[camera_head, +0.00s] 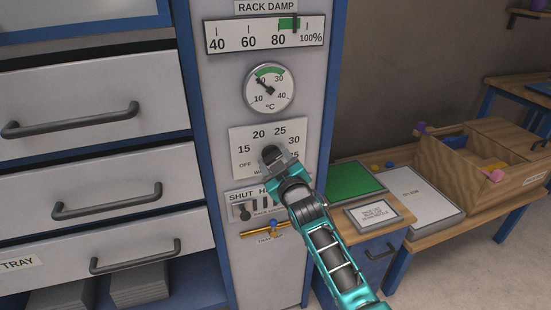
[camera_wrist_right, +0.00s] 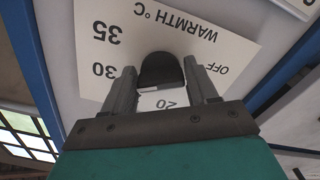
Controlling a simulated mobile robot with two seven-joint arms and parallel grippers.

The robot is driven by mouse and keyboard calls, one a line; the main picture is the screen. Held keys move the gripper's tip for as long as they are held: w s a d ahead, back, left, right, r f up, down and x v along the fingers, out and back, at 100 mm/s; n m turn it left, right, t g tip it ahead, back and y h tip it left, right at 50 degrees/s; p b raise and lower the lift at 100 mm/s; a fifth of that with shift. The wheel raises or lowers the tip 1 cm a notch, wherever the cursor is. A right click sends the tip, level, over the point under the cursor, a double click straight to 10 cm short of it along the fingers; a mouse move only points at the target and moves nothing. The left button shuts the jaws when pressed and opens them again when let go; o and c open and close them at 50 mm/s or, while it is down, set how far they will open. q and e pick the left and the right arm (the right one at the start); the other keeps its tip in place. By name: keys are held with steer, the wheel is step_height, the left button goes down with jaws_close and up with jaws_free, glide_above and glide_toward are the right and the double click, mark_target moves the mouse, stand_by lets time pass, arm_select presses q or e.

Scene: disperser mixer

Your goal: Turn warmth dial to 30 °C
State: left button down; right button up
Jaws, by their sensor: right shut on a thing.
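The warmth dial is a dark knob (camera_head: 270,152) on a white plate (camera_head: 241,139) marked OFF, 15, 20, 25, 30 and 35. My right gripper (camera_head: 279,161) is at the dial, and its arm covers the lower right of the plate. In the right wrist view the plate appears upside down, and the black knob (camera_wrist_right: 161,70) sits between the two fingers of my right gripper (camera_wrist_right: 163,85). The gripper is shut on the knob. I cannot read which number the dial points to. My left gripper is not in view.
Above the plate, a round °C gauge (camera_head: 269,89) has its needle near 20. A RACK DAMP scale (camera_head: 264,36) is higher up. Below are a shut-off lever (camera_head: 244,212) and a brass bar (camera_head: 264,230). Drawers with handles (camera_head: 70,122) are left; a wooden bench (camera_head: 400,230) is right.

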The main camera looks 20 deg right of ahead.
steer(key=shift+m, duration=0.7)
steer(key=o, duration=1)
steer(key=s+p, duration=0.1)
steer(key=s, duration=1.2)
steer(key=shift+d, duration=0.2)
steer(key=s+f+g, duration=0.2)
steer(key=s+f, duration=0.4)
steer(key=s, duration=0.1)
steer(key=s+a+f+m+g+y, duration=0.1)
steer(key=s+f+g, duration=0.1)
steer(key=s+f, duration=0.4)
steer(key=s+f+m+g, duration=0.1)
steer(key=s+f+g, duration=0.2)
steer(key=s+f, duration=0.3)
steer(key=shift+s+a+f, duration=0.1)
steer(key=shift+s+a, duration=0.15)
steer(key=shift+s, duration=0.65)
